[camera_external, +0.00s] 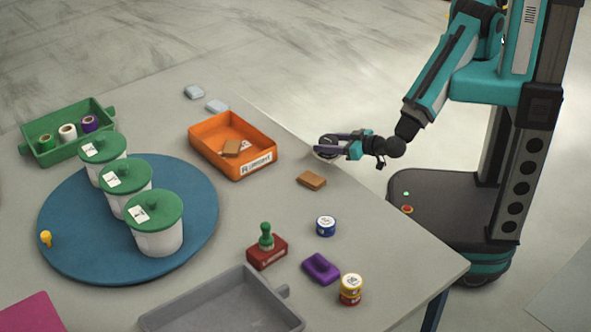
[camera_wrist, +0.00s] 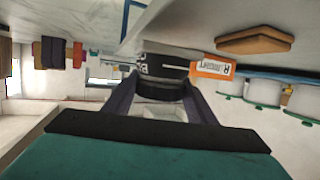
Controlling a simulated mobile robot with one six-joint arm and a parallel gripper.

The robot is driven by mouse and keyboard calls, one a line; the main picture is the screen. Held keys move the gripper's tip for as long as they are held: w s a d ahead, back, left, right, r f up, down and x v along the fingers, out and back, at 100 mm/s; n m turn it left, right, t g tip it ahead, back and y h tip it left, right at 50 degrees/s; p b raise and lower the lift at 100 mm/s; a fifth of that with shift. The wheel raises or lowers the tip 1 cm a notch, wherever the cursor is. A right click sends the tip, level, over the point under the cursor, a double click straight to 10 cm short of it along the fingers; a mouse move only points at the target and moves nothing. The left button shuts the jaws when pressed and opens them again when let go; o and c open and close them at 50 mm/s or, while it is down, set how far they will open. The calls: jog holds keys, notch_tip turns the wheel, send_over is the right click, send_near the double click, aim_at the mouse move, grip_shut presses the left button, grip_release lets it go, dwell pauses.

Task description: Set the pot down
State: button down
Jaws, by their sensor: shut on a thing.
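My gripper (camera_external: 327,148) is low at the table's far right edge, shut on a small dark round pot. In the wrist view the pot (camera_wrist: 160,72) is black with pale lettering and sits between the two fingers (camera_wrist: 160,90). In the external view the fingers hide most of it. The wrist picture shows the table top (camera_wrist: 190,30) at its top, close to the pot. I cannot tell whether the pot touches it. A blue pot (camera_external: 326,226) and a stack of a yellow and a red pot (camera_external: 350,289) stand nearer the front.
A brown block (camera_external: 311,180) lies just in front of my gripper. An orange tray (camera_external: 205,150) is to the left. A purple object (camera_external: 321,268), a red stamp block (camera_external: 267,252), a grey tray (camera_external: 170,318) and a blue round mat (camera_external: 70,255) with green-lidded tubs (camera_external: 157,235) lie farther off.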

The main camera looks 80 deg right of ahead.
jog(key=a+n+y, duration=0.1)
jog(key=a, duration=0.2)
jog(key=w+a+n+t+y, duration=0.1)
jog(key=a+y, duration=0.1)
jog(key=a, duration=0.1)
jog(key=a+n+y, duration=0.2)
jog(key=a, duration=0.1)
jog(key=shift+w+a+r+b, duration=0.2)
jog(key=shift+w+a+b, duration=0.05)
jog(key=shift+w+b, duration=0.15)
jog(key=s+a+r+n+y+b, duration=0.1)
jog(key=s+a+n+y, duration=0.1)
jog(key=a, duration=0.8)
jog(key=n+y, duration=0.1)
jog(key=y, duration=0.1)
jog(key=shift+a+r+n+y+b, duration=0.2)
jog(key=shift+n+y+b, duration=0.2)
jog(key=shift+w, duration=0.1)
